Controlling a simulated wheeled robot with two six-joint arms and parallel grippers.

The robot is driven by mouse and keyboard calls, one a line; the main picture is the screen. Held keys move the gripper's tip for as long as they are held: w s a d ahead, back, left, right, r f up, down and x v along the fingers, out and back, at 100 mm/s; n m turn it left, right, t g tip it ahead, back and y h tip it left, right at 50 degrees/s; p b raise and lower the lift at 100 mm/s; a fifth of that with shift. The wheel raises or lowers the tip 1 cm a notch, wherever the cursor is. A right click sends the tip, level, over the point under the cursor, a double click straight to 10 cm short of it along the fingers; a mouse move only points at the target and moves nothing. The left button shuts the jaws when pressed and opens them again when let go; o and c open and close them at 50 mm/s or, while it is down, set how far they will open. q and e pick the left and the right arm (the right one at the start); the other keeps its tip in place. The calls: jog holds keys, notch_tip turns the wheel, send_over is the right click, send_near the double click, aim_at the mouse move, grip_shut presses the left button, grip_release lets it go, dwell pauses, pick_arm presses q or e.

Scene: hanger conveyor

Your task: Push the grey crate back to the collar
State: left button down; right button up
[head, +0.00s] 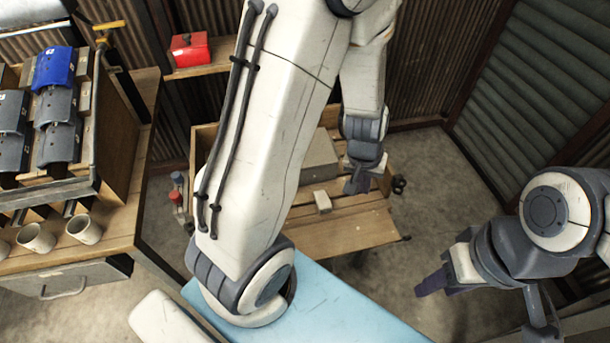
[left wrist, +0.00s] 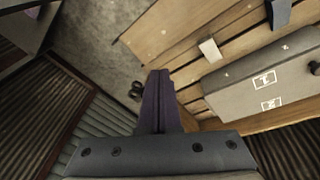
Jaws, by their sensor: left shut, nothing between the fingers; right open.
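The grey crate (head: 320,157) sits on the slatted wooden pallet (head: 355,228), partly hidden behind my left arm in the head view. The left wrist view shows the grey crate (left wrist: 262,82) with two white labels on it. The wooden collar (head: 205,140) rises at the pallet's back; its board (left wrist: 285,115) runs along the crate's far side in the wrist view. I cannot tell whether they touch. My left gripper (head: 357,184) is shut and empty, beside the crate's right end; its fingers (left wrist: 158,78) show there too. My right gripper (head: 432,285) is open and empty, away from the pallet.
A small pale block (head: 322,201) lies on the slats in front of the crate. A black object (head: 399,184) is at the pallet's right edge. A blue surface (head: 345,310) is in front. A workbench with cups (head: 84,229) stands left. Floor is clear at right.

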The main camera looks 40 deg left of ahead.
pick_arm(q)
jog(key=w+a+f+n+y, duration=0.15)
jog(key=a+f+n, duration=0.25)
jog(key=a+f, duration=0.55)
jog(key=n+y+b, duration=0.1)
jog(key=n+y, duration=0.1)
send_near(299, 202)
jog(key=shift+n, duration=0.3)
jog(key=x, duration=0.2)
jog(key=b+x, duration=0.1)
jog(key=x, duration=0.4)
jog(key=shift+w+a+r+b, duration=0.2)
jog(key=shift+w+a+b, duration=0.1)
jog(key=shift+w+a, duration=0.1)
jog(key=shift+w+a+r+p, duration=0.3)
jog(key=shift+w+a+p, duration=0.15)
jog(key=shift+w+a, duration=0.45)
jog(key=shift+w+a+f, duration=0.1)
jog(key=shift+w+a, duration=0.3)
jog(key=shift+a, duration=0.2)
